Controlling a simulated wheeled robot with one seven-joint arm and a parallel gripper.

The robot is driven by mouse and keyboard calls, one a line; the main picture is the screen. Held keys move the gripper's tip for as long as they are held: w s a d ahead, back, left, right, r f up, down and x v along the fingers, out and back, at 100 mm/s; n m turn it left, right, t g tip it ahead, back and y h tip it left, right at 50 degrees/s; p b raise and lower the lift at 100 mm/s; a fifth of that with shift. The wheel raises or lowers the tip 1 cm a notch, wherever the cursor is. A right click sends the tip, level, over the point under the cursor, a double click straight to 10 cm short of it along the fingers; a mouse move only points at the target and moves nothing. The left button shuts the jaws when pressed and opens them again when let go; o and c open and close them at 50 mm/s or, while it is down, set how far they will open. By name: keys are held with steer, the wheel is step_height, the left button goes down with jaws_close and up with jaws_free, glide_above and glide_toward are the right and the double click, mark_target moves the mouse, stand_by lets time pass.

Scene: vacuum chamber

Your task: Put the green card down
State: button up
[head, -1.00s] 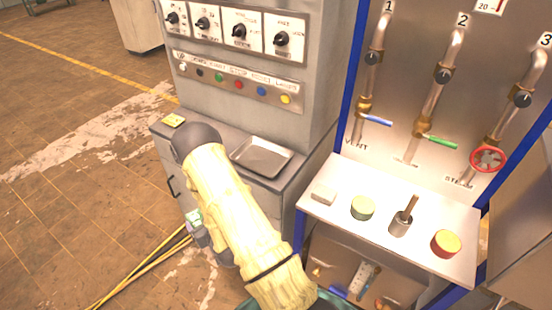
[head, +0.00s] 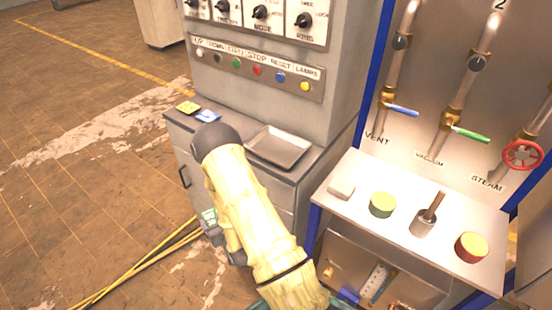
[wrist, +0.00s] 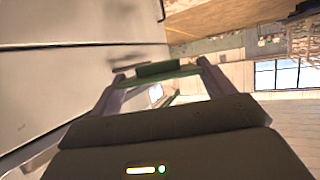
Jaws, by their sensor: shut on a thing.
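In the wrist view my gripper (wrist: 160,78) is shut on the green card (wrist: 158,68), which shows as a dark green strip between the fingertips. A grey cabinet surface is close by on the left of that view. In the head view my forearm covers part of the cabinet front. A pale green patch shows low on its left side, but I cannot tell whether it is the card. A yellow card (head: 188,107) and a blue card (head: 208,116) lie on the cabinet top (head: 232,131), behind my dark elbow joint.
A shallow metal tray (head: 278,148) sits on the cabinet top, right of the cards. To the right, a steel shelf (head: 398,222) carries a white block, a green-topped round piece, a handled pot and a red-yellow round piece. Yellow cables (head: 140,268) lie on the floor.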

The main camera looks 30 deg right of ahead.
steer(key=f, duration=0.1)
steer(key=f+b, duration=0.2)
steer(key=shift+s, duration=0.25)
